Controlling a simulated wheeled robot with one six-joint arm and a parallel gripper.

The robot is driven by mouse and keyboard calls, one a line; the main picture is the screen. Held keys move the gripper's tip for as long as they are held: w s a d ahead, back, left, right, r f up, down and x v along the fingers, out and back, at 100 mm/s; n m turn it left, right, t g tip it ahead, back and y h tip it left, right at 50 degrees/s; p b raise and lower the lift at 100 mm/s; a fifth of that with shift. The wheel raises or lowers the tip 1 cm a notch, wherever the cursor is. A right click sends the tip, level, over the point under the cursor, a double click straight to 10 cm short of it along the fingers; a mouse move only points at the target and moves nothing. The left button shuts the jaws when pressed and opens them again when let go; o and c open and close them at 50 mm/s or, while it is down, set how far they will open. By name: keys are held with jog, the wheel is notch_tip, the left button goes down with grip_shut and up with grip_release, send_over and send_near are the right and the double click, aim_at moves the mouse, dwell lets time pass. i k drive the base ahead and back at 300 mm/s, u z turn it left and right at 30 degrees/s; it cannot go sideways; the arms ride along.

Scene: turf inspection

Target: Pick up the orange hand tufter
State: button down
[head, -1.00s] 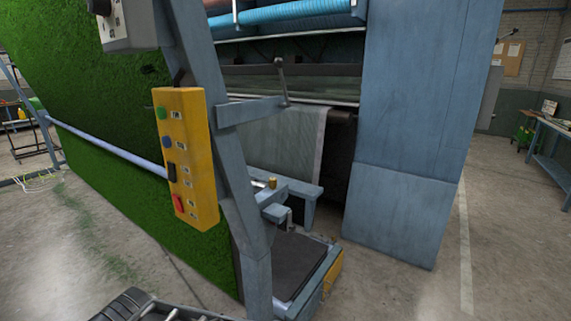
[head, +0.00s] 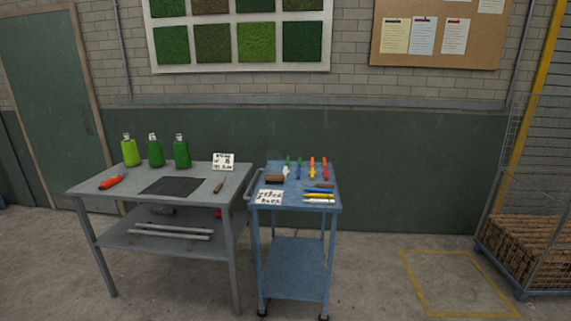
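An orange-red hand-held tool (head: 111,182) lies on the left part of the grey table (head: 222,201), in front of the green bottles. It looks like the orange hand tufter, but it is too small to make out its details. It lies at a slant, left of a dark mat (head: 173,186). Nothing covers it. My gripper is not in view.
Green bottles (head: 155,151) stand at the table's back. A small sign (head: 223,162) and a brown-handled tool (head: 218,186) are at its right. A blue cart (head: 292,264) with several tools stands close by. The floor right of it is clear, marked by a yellow outline (head: 405,268).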

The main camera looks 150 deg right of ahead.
aim_at(117, 178)
jog(key=z, duration=4.5)
jog(key=k, duration=0.35)
jog(key=u, duration=1.8)
jog(key=i, duration=1.25)
jog(key=z, duration=0.65)
jog(key=i, duration=0.75)
jog(key=z, duration=1)
jog(key=i, duration=0.3)
jog(key=z, duration=0.3)
